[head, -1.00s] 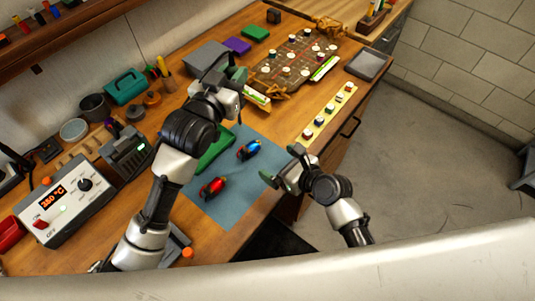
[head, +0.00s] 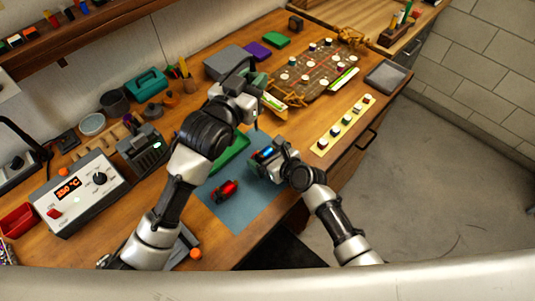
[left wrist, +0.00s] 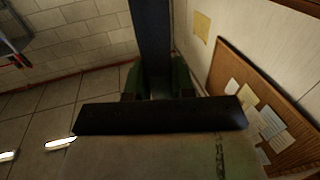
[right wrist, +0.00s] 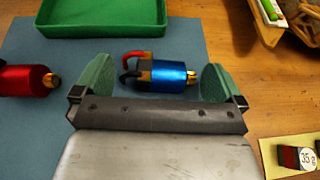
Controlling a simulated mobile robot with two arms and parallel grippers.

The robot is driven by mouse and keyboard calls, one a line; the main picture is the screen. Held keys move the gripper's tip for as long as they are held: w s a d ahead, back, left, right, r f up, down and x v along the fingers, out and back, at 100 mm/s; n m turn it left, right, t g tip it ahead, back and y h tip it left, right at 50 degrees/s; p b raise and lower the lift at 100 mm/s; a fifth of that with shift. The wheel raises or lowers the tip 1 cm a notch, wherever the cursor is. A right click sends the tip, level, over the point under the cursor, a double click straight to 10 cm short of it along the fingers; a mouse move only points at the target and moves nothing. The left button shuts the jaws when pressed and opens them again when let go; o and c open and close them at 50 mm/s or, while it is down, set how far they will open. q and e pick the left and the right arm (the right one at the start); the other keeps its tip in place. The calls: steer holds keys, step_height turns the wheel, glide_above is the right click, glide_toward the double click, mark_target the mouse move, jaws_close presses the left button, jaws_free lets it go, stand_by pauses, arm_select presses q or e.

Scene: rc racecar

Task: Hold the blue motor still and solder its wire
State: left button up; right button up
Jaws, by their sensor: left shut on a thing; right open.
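My left gripper (head: 250,84) is raised above the back of the mat, shut on a long dark tool (left wrist: 151,35).
A red motor (head: 225,190) lies on the mat, left of the blue one. A green tray (head: 232,152) sits at the mat's back edge. The soldering station (head: 80,193) stands at left. A yellow strip (head: 345,126) with several weights lies at right.

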steer(key=c, duration=0.7)
arm_select(q)
steer(key=shift+s+a+f, duration=0.15)
steer(key=shift+a+f, duration=0.1)
arm_select(e)
steer(key=shift+c, duration=0.2)
arm_select(q)
steer(key=s+a+f+t+h, duration=0.1)
steer(key=s+a+f+t, duration=0.1)
steer(key=f, duration=0.1)
steer(key=s+a+f+n+t+h, duration=0.1)
steer(key=s+a+f+t, duration=0.1)
steer(key=f, duration=0.2)
steer(key=shift+s+a+f, duration=0.15)
steer(key=shift+s+f, duration=0.1)
steer(key=shift+f, duration=0.05)
